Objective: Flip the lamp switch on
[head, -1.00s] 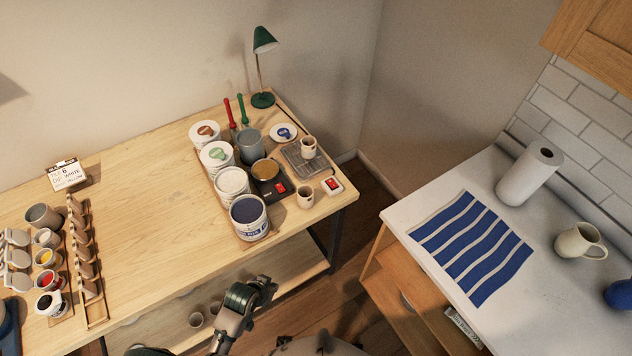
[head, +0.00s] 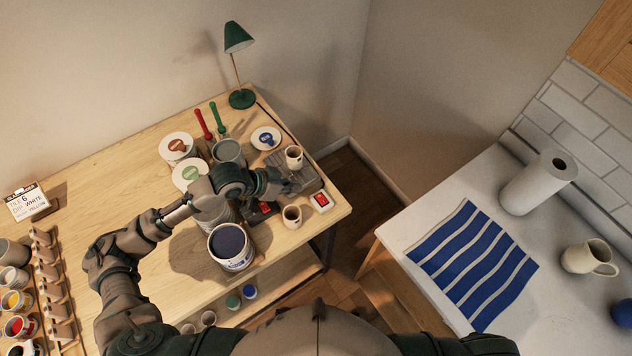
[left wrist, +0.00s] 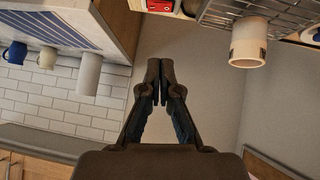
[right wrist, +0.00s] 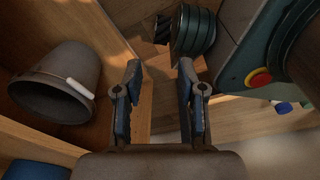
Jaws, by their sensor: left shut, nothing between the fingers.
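The green desk lamp (head: 238,65) stands upright at the back corner of the wooden table. A small white box with a red switch (head: 320,201) lies near the table's right edge; a red and white piece of what looks like it shows at the top of the left wrist view (left wrist: 160,5). My left gripper (head: 288,187) is over the table's right part, up and left of the switch box and apart from it. Its fingers are together and empty in the left wrist view (left wrist: 160,72). My right gripper (right wrist: 161,72) is open and empty, away from the table top.
A cup (head: 293,157) stands on the wire rack (head: 305,178), and another cup (head: 292,216) stands left of the switch box. A dark paint tub (head: 230,246) is below my left forearm. The right counter (head: 400,215) holds a striped cloth and a paper roll.

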